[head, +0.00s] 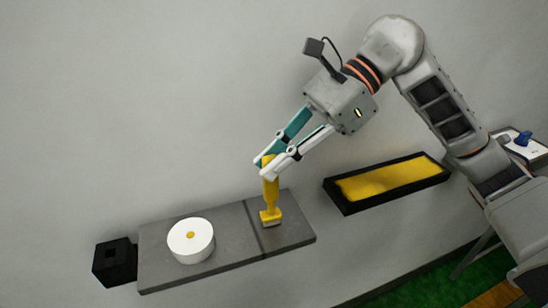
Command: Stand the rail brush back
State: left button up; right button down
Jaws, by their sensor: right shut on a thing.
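The yellow rail brush (270,200) is upright, with its wide foot at or just above the grey shelf (222,253); I cannot tell if it touches. My right gripper (267,168) is shut on the top of its handle, coming in from the upper right. The brush is over the right part of the shelf, close to a dark line across the slab. My left gripper is not in view.
A white drum (190,240) with a yellow centre sits on the shelf left of the brush. A black box (115,262) adjoins the shelf's left end. A black tray with a yellow inside (388,181) is on the wall to the right. A white table with a blue object (523,138) stands far right.

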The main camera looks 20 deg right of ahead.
jog(key=shift+f, duration=0.1)
jog(key=c, duration=2.4)
grip_release()
jog(key=shift+f, duration=0.1)
jog(key=o, duration=0.4)
jog(key=shift+r, duration=0.35)
jog(key=b+v, duration=0.1)
jog(key=v, duration=1.1)
jog(key=shift+s, duration=0.1)
jog(key=shift+f, duration=0.1)
